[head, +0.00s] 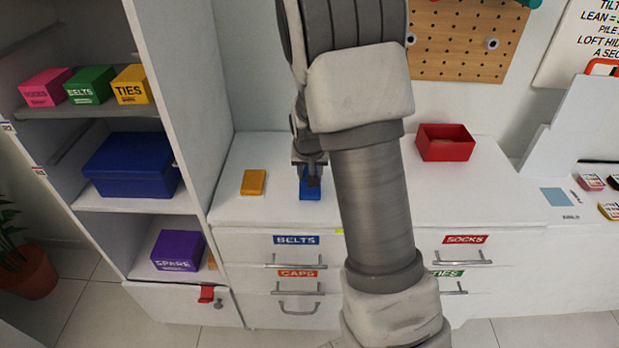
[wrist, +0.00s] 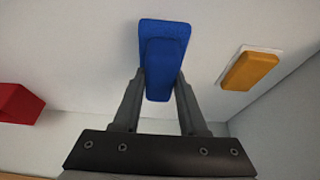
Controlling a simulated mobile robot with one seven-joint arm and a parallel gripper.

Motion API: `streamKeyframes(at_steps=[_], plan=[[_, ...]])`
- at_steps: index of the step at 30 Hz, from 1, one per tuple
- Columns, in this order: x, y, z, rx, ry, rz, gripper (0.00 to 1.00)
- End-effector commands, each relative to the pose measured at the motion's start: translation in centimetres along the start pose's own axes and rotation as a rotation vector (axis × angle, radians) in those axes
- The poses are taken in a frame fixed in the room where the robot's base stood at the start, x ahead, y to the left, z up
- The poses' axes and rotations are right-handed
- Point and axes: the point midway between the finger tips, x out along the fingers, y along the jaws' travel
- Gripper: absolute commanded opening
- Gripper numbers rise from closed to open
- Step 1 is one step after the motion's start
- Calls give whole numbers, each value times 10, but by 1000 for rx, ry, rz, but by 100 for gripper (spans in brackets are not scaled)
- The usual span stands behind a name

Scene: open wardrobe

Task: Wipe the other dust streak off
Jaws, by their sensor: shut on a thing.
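My gripper (head: 310,182) points down over the white dresser top (head: 270,160), left of the middle. It is shut on a blue block (head: 311,194), which is at or close to the surface; I cannot tell whether it touches. The wrist view shows the blue block (wrist: 165,50) between the two fingers of my gripper (wrist: 161,82). A yellow-orange block (head: 253,182) lies left of it on the dresser top; in the wrist view this block (wrist: 250,71) shows a white base. I cannot make out a dust streak in either view. My arm hides part of the top.
A red open box (head: 445,142) stands at the back right of the dresser top. Labelled drawers are below. A shelf unit (head: 190,120) rises at the left with coloured boxes. A pegboard (head: 465,45) hangs behind.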

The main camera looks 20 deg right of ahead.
Motion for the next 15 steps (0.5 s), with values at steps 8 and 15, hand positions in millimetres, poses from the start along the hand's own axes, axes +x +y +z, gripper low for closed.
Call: streamKeyframes(at_steps=[8, 15], plan=[[-25, 1, -16, 0, 2, 0, 0], [-39, 2, -24, -1, 0, 0, 0]])
